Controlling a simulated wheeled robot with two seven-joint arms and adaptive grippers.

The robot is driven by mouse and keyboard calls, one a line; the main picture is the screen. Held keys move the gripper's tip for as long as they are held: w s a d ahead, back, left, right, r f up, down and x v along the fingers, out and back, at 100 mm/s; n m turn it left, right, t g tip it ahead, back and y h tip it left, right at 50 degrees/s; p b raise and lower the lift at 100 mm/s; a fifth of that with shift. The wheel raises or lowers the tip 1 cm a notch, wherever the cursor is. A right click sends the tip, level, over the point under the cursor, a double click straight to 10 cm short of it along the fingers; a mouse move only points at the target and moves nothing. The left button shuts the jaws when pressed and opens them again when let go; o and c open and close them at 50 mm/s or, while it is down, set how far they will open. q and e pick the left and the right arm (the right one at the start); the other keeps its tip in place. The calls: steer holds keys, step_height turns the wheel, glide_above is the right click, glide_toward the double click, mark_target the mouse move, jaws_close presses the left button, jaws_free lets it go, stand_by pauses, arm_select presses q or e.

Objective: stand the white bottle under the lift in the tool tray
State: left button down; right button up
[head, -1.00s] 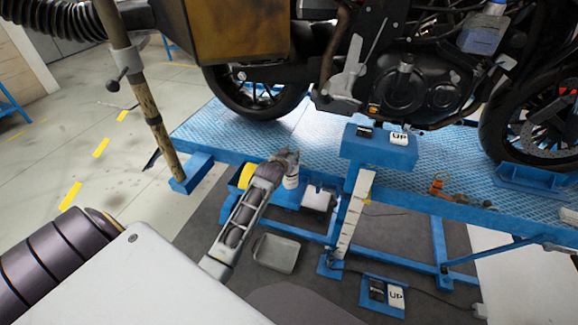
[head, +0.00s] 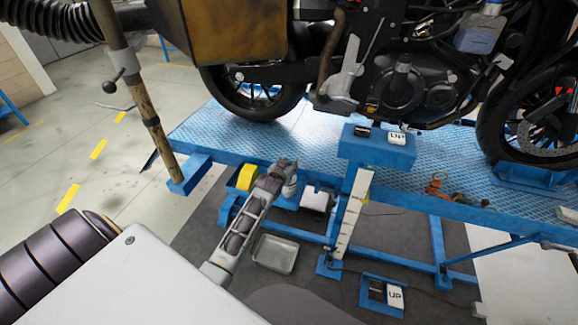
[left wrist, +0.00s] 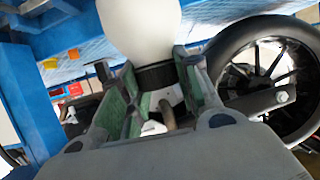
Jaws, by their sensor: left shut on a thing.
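My left gripper (head: 288,172) is shut on the white bottle. In the left wrist view, the bottle's rounded white body (left wrist: 140,25) fills the top, and its black neck or cap sits between the green-padded fingers of my left gripper (left wrist: 157,85). In the head view, only a small pale part of the bottle (head: 290,188) shows at the fingertips, beside the lift's near edge. My right gripper is out of view.
The blue lift platform (head: 225,135) with a motorcycle (head: 400,85) stands behind the gripper. A yellow item (head: 247,177) and a white boxy item (head: 316,199) are close to it.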

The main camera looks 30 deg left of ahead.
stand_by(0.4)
arm_select(q)
steer(key=c, duration=1)
jaws_free()
steer(key=shift+f, duration=0.1)
steer(key=shift+c, duration=0.2)
steer(key=v, duration=1.2)
